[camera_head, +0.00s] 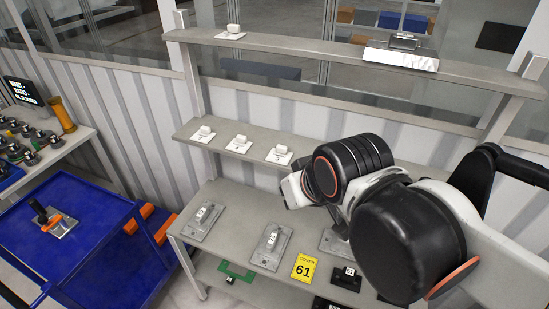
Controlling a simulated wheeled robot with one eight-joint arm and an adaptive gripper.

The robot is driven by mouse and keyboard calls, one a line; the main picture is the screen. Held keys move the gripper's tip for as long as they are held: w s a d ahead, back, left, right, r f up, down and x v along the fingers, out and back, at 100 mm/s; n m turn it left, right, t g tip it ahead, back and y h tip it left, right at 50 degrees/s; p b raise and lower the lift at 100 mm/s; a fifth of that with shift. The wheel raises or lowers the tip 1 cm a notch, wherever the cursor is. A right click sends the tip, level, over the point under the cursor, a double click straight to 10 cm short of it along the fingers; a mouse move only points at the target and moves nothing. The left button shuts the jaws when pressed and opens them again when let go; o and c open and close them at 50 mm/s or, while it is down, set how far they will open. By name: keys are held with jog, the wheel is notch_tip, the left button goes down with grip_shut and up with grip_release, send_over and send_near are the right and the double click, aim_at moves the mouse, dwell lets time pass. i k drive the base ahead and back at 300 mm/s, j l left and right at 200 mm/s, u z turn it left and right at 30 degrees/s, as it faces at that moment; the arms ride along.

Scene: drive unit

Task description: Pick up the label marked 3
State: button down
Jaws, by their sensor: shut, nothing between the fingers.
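Three small white labels sit in a row on the middle shelf: a left one (202,134), a middle one (240,144) and a right one (279,155). Each is a flat white card with a raised white block on it. Their dark marks are too small to read, so I cannot tell which one is marked 3. Another white label (230,33) lies on the top shelf. My arm covers the right part of the middle shelf and anything there. My gripper's fingers do not show clearly; they seem hidden behind my arm.
The lower bench (225,255) holds grey plates with white parts, a yellow card (304,268) reading "COVER 61" and black blocks. A metallic holder (401,58) stands on the top shelf (300,47). A blue cart (85,235) stands at the left.

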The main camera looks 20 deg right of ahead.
aim_at(280, 156)
jog(key=i+j, duration=0.5)
jog(key=i+u, duration=0.15)
jog(key=i, duration=0.15)
